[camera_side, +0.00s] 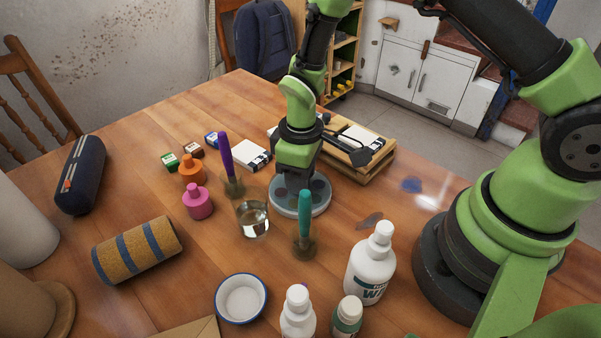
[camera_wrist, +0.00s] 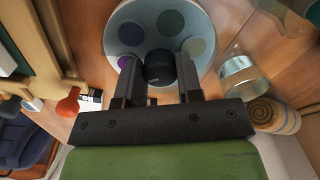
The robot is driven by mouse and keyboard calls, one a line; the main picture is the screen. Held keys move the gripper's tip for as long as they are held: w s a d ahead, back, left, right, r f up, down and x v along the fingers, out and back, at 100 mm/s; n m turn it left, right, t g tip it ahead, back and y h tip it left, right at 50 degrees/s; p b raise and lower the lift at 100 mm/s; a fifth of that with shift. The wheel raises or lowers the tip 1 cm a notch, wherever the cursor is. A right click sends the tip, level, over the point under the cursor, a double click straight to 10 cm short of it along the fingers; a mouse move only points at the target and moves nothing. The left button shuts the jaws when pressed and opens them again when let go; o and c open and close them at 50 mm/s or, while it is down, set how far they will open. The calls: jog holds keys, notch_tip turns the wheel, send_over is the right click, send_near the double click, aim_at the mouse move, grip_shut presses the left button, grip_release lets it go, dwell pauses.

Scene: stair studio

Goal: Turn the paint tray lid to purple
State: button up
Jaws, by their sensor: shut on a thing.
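The paint tray with its round pale lid (camera_side: 313,207) stands on the table in the side view. In the wrist view the lid (camera_wrist: 150,42) shows coloured spots: a dark teal one, a muted purple one, a pale green one and a brighter purple one at the left. A dark round knob (camera_wrist: 159,66) is at its middle. My gripper (camera_side: 297,179) points down over the lid. In the wrist view my gripper (camera_wrist: 160,78) has a finger on each side of the knob and is shut on it. Part of the lid is hidden by the fingers.
A glass of water (camera_side: 252,220) and a teal-handled brush (camera_side: 305,220) stand close to the tray. A purple-handled brush (camera_side: 228,165), a pink bottle (camera_side: 197,203) and an orange bottle (camera_side: 191,170) are to the left. A wooden box (camera_side: 362,160) lies behind. White bottles (camera_side: 371,264) stand in front.

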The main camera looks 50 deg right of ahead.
jog(key=shift+m, duration=0.4)
jog(key=o, duration=0.9)
notch_tip(320, 180, up, 10)
jog(key=shift+d, duration=0.1)
jog(key=shift+r, duration=0.1)
jog(key=s+d+r+m+t, duration=0.2)
jog(key=s+r+m+t, duration=0.15)
jog(key=r, duration=0.85)
jog(key=s+r+m+t, duration=0.1)
jog(key=s+r, duration=0.1)
jog(key=s, duration=0.2)
jog(key=s+d+r+m+t+y, duration=0.1)
jog(key=s+r+m, duration=0.1)
jog(key=s, duration=0.2)
jog(key=s+r+m+t, duration=0.1)
jog(key=s+r+t, duration=0.1)
jog(key=s, duration=0.2)
jog(key=shift+s+d+r+m+y, duration=0.1)
jog(key=shift+d+m+y, duration=0.15)
jog(key=shift+m+y, duration=0.1)
